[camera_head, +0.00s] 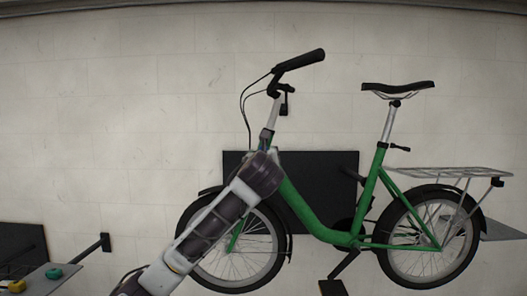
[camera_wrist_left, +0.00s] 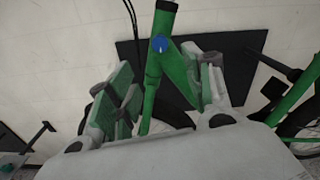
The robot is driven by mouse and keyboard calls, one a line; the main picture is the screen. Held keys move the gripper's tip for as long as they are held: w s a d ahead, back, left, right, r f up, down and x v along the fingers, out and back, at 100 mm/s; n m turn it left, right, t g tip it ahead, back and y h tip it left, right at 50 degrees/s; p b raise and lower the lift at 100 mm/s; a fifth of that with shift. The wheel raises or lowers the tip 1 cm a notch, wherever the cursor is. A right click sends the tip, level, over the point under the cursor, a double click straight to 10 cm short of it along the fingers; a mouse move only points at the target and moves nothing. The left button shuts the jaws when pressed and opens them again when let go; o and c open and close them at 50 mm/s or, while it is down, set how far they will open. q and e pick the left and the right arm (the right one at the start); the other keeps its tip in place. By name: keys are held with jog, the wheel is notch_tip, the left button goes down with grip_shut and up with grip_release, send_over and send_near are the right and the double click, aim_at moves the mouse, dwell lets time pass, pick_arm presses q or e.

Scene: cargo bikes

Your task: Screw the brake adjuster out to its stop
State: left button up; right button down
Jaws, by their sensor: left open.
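The green bike (camera_head: 318,226) stands side-on, its handlebar (camera_head: 300,61) at upper left with dark brake cables (camera_head: 245,103) looping from it. My left arm reaches up from the lower left, its end in front of the bike's head tube; the fingers are not clear there. In the left wrist view my left gripper (camera_wrist_left: 167,68) is open and empty, its fingers either side of the green frame (camera_wrist_left: 152,98). A small round blue piece (camera_wrist_left: 159,44) sits on the head tube, beyond the fingertips. I cannot tell whether it is the adjuster. My right gripper is not in view.
A dark panel (camera_head: 235,162) stands behind the bike. A table (camera_head: 42,283) with a green piece (camera_head: 54,273) and a yellow piece (camera_head: 16,285) is at lower left. The pale wall above is clear.

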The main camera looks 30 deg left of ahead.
pick_arm(q)
jog(key=shift+w, duration=0.15)
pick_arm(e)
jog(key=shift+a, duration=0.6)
pick_arm(q)
jog(key=p+x, duration=0.3)
jog(key=x, duration=1)
jog(key=shift+w+p, duration=0.3)
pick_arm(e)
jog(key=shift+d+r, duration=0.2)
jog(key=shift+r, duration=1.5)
pick_arm(q)
jog(key=shift+a, duration=0.15)
jog(key=shift+c, duration=0.2)
jog(key=shift+f, duration=0.1)
jog(key=c, duration=1)
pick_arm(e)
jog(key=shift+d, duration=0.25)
